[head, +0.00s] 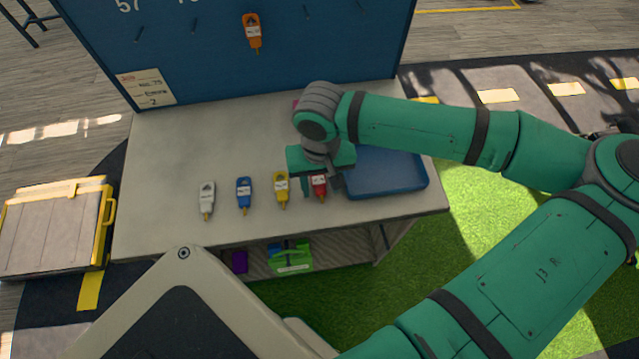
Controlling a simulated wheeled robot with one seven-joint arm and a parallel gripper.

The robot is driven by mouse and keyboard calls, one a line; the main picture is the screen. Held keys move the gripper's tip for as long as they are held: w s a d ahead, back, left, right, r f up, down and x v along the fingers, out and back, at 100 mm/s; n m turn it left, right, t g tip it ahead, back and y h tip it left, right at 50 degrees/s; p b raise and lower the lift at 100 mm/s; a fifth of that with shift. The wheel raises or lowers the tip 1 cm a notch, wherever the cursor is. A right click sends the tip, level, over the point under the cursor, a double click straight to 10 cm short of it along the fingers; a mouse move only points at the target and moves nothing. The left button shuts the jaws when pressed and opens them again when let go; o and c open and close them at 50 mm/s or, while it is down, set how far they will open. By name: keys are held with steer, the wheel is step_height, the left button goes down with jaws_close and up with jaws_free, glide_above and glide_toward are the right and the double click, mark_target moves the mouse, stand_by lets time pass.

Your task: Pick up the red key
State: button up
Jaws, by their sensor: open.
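The red key (319,188) lies on the grey counter, at the right end of a row of keys. My gripper (320,180) is open and right over it, with its body hiding the key's upper part. I cannot tell whether the fingers touch the key or stand around it. The yellow key (281,190) lies close by on the left, then the blue key (244,195) and the white key (207,200).
A blue tray (405,186) stands just right of my gripper. A blue board (200,60) with pegs rises behind the counter (160,190), and an orange key (253,33) hangs on it. A pink thing behind my wrist is mostly hidden. The counter's left part is clear.

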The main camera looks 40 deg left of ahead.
steer(key=shift+f, duration=0.15)
jaws_close()
stand_by(0.4)
